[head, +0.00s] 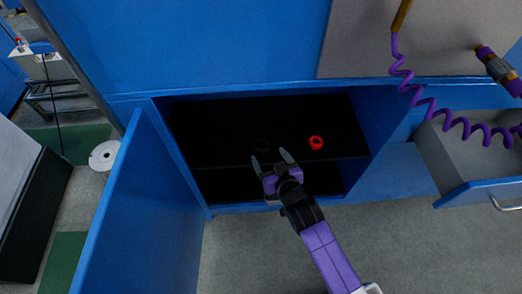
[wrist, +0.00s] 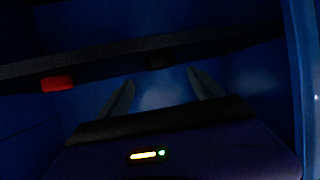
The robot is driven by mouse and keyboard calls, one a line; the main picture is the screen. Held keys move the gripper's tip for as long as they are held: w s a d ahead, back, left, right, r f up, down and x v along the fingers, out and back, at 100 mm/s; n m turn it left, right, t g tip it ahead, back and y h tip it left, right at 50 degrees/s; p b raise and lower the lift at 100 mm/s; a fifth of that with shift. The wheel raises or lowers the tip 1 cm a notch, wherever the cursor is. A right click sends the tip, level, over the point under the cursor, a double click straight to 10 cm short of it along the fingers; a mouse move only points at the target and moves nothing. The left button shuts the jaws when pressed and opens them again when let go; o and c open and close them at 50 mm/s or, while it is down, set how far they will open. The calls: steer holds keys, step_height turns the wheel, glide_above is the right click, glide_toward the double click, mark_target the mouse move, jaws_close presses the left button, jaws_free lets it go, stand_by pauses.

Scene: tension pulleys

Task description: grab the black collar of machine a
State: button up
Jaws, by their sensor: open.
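The black collar (head: 261,145) is a dark ring, hard to see on the dark shelf (head: 215,140) of the open blue cabinet. In the wrist view it seems to be the small dark shape (wrist: 158,62) at the shelf edge (wrist: 100,60), between my fingertips in the picture but beyond them. My gripper (head: 270,156) is open and empty at the front of the cabinet, close to this collar; its two fingers also show in the wrist view (wrist: 161,78). I see no contact with the collar. Its lower edge is too dark to make out.
A red collar (head: 316,142) lies on the same shelf to the right; it shows at left in the wrist view (wrist: 57,83). The blue cabinet door (head: 135,215) stands open at left. An open drawer (head: 460,165) and a coiled purple hose (head: 430,105) are at right.

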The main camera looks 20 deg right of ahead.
mark_target(259, 141)
steer(key=b+x, duration=0.2)
steer(key=x, duration=0.5)
steer(key=shift+w+a, duration=0.1)
steer(key=shift+w, duration=0.1)
steer(key=c, duration=1.4)
steer(key=shift+r, duration=0.1)
steer(key=shift+c, duration=0.3)
